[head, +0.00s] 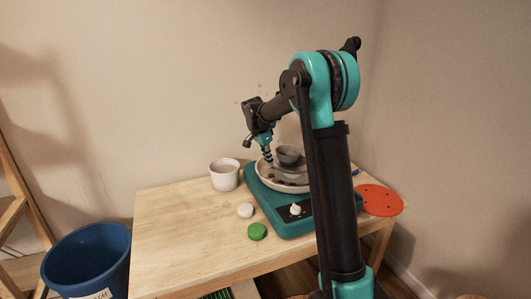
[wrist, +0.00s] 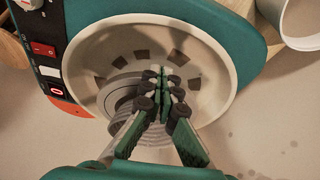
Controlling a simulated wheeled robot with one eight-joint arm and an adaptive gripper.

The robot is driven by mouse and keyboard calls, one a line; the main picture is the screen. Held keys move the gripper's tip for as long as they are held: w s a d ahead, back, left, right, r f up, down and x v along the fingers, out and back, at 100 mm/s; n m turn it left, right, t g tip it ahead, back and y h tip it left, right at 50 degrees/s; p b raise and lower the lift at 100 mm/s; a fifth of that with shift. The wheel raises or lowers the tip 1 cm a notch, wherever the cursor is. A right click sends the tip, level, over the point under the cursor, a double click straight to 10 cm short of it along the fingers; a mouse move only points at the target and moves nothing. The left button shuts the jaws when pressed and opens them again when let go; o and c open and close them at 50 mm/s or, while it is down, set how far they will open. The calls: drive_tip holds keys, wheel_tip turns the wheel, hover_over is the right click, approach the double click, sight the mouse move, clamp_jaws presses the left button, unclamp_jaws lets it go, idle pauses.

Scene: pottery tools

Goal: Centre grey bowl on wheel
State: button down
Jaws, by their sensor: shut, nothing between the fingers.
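The grey bowl (head: 288,153) sits upright inside the pale round pan (head: 268,184) of the teal pottery wheel (head: 290,224). In the wrist view, a grey ringed shape (wrist: 125,104), which looks like the bowl, is off-centre towards the bottom of the pan (wrist: 207,62) and partly hidden behind my fingers. My gripper (head: 267,158) points down over the pan, just left of the bowl in the head view. Its fingertips (wrist: 165,82) are together and hold nothing. I cannot tell whether they touch the bowl.
A white cup (head: 224,175) stands left of the wheel. A white round piece (head: 245,211) and a green disc (head: 257,232) lie in front. An orange-red disc (head: 381,200) is at the right. A blue bin (head: 87,262) stands beside the table. The table's left part (head: 170,235) is clear.

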sight(281, 155)
drive_tip(key=shift+w+d+r, duration=0.1)
drive_tip(key=shift+w+d, duration=0.3)
drive_tip(key=shift+d, duration=0.35)
drive_tip(key=shift+w+d, duration=0.4)
drive_tip(key=shift+d, duration=0.35)
drive_tip(key=d, duration=0.1)
drive_tip(key=w+d, duration=0.1)
drive_tip(key=d, duration=0.1)
drive_tip(key=shift+w+d, duration=0.1)
drive_tip(key=shift+w, duration=0.25)
drive_tip(key=shift+s, duration=0.1)
